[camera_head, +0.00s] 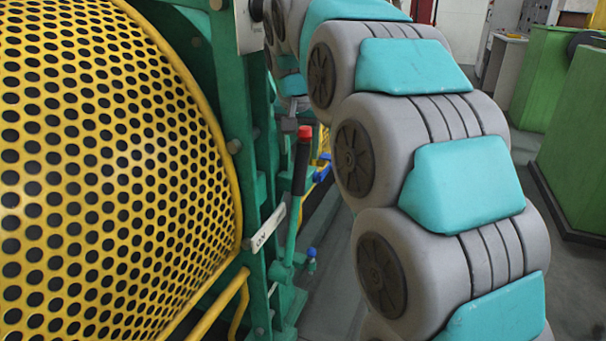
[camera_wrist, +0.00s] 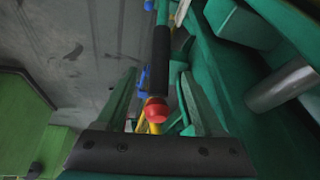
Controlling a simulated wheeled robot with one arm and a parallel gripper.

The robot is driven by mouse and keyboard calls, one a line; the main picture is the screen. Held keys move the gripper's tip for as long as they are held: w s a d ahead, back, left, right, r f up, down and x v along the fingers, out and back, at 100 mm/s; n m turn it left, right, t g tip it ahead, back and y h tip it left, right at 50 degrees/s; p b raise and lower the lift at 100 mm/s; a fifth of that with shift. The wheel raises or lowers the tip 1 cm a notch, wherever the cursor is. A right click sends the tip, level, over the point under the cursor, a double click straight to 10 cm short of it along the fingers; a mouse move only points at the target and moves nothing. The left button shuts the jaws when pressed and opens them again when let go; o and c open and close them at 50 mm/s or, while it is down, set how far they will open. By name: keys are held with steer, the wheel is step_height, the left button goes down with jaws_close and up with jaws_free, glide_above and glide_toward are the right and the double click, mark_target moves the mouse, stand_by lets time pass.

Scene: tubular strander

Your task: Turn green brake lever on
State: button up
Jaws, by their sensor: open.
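The green brake lever (camera_head: 302,165) stands upright beside the green machine frame in the head view. It has a red knob on top, a black grip and a green lower shaft. In the wrist view the black grip (camera_wrist: 160,62) and red knob (camera_wrist: 156,110) lie between the two fingers of my gripper (camera_wrist: 158,76). The fingers are open, one on each side, with a visible gap to the grip. The red knob is close to the gripper's palm. A white label reading "ON" (camera_head: 266,230) sits beside the lever. My arm hides most of the gripper in the head view.
A yellow perforated guard (camera_head: 110,170) fills the left of the head view, edged by the green frame (camera_head: 238,120). A blue-tipped small lever (camera_head: 311,254) stands below. Green cabinets (camera_head: 575,140) stand at the right. A grey cylinder (camera_wrist: 283,86) juts out at the wrist view's right.

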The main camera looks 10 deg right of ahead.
mark_target(300, 162)
steer(key=shift+x, duration=3.95)
jaws_close()
